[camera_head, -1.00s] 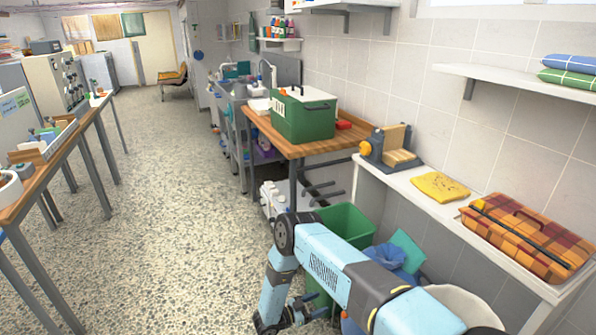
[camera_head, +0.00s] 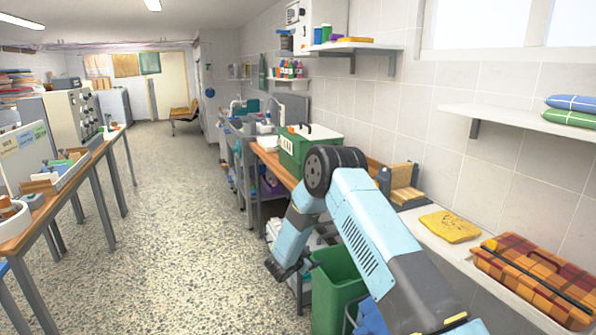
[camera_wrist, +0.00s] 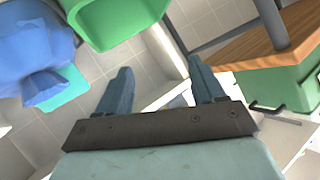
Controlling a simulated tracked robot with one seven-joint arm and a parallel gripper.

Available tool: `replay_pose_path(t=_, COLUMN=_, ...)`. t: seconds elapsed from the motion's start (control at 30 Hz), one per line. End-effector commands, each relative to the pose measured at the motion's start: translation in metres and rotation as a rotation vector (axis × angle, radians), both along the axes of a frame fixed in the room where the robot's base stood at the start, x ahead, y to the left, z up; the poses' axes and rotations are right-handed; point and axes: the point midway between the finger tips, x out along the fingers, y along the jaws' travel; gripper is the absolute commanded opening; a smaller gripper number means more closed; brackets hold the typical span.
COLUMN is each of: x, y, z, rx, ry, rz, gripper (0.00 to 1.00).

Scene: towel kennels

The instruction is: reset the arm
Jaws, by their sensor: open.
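My gripper (camera_wrist: 160,90) shows in the wrist view with its two blue-grey fingers apart and nothing between them. In the head view my light-blue arm rises from the bottom right, bends at a dark elbow joint, and its forearm hangs down. The gripper end (camera_head: 285,270) is over the floor, to the left of the green bin (camera_head: 335,290). The fingers are too small and dark there to make out.
A wooden counter with a green box (camera_head: 300,148) stands behind my arm. A white ledge at right holds a yellow cloth (camera_head: 450,226) and a plaid case (camera_head: 535,278). A table (camera_head: 75,165) stands at left. The speckled floor (camera_head: 180,230) between is clear.

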Motion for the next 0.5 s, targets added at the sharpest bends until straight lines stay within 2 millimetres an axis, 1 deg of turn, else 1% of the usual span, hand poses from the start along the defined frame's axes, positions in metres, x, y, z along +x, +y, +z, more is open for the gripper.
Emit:
replay_pose_path(t=0.03, x=0.007, y=0.000, z=0.019, rx=0.019, ry=-0.006, rz=0.024, gripper=0.68)
replay_pose_path(t=0.2, x=0.021, y=0.003, z=0.074, rx=0.076, ry=-0.009, rz=0.119, gripper=0.68)
replay_pose_path(t=0.37, x=0.027, y=0.004, z=0.125, rx=0.118, ry=-0.008, rz=0.208, gripper=0.68)
replay_pose_path(t=0.5, x=0.027, y=0.004, z=0.169, rx=0.147, ry=-0.002, rz=0.286, gripper=0.68)
